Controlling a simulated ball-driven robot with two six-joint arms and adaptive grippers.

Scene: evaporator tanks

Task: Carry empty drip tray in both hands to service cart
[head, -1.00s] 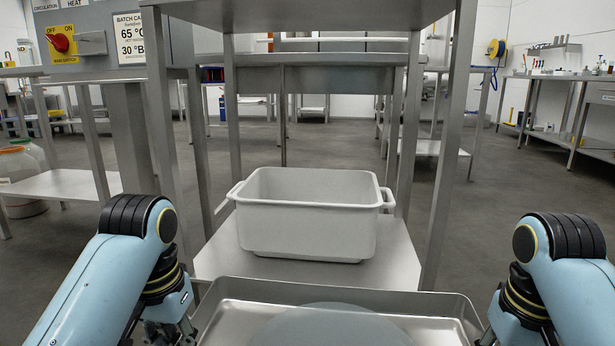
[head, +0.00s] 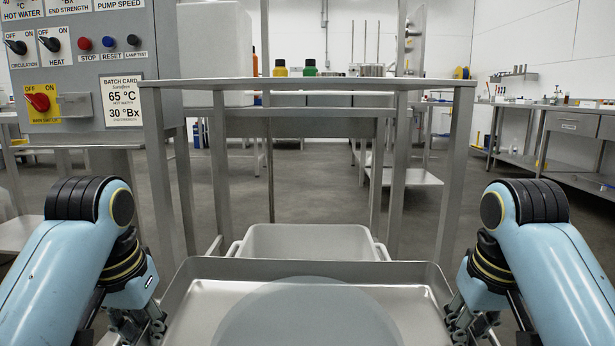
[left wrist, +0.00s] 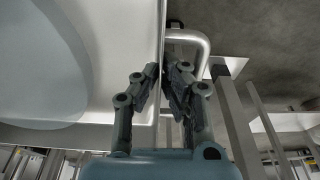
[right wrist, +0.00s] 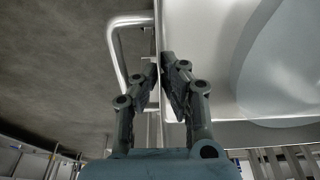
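The drip tray (head: 197,300) is a shallow steel tray in front of me at the bottom of the head view. A bluish-grey round patch (head: 310,318) shows on its floor; I cannot tell whether it is liquid or a mark. My left gripper (left wrist: 163,72) is shut on the tray's side wall, beside a bent tubular handle (left wrist: 203,45). My right gripper (right wrist: 163,68) is shut on the opposite wall, beside the other handle (right wrist: 118,45). The tray looks level. I cannot identify the service cart with certainty.
A steel stand (head: 310,84) is straight ahead. A white tub (head: 305,240) sits low within it, partly hidden behind the tray. A control panel (head: 85,60) is at the left. Benches (head: 545,120) stand at the far right. Floor shows between them.

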